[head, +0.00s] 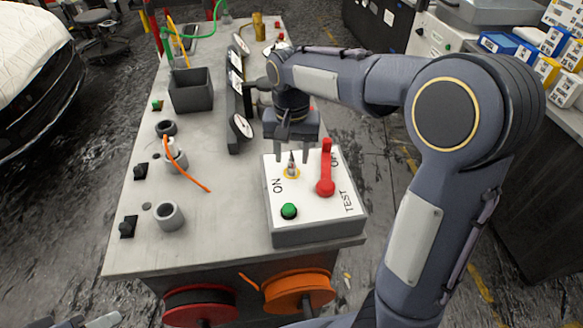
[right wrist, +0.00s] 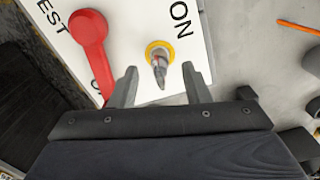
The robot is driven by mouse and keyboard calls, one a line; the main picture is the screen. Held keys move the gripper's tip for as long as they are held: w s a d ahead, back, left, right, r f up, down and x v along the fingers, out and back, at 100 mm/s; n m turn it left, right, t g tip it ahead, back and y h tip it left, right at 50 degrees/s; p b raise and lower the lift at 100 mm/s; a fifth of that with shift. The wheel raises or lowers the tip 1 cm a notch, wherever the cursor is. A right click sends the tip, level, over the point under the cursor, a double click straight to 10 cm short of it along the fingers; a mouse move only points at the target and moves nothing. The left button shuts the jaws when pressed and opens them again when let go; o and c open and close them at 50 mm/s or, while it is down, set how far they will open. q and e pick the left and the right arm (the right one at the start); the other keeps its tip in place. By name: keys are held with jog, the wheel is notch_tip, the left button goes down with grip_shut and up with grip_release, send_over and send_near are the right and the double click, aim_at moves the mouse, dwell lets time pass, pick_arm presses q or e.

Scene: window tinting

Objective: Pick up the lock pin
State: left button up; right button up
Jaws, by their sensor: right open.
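The lock pin (head: 291,166) is a small metal pin standing in a yellow ring on the white top of a control box (head: 318,233), near the ON label. In the right wrist view the pin (right wrist: 159,70) shows between the fingers, with its ring beyond. My right gripper (head: 292,155) is open just above the box, its fingers pointing down on either side of the pin. In the right wrist view the fingers of this gripper (right wrist: 159,76) are apart from the pin. A grey piece at the bottom left of the head view looks like part of my left gripper (head: 88,322); its jaws are unclear.
A red lever (head: 326,172) stands on the box close to the pin, with a green button (head: 289,211) nearby. The bench's front left (head: 150,250) is clear.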

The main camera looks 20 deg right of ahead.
grip_shut()
jog(key=shift+r, duration=0.15)
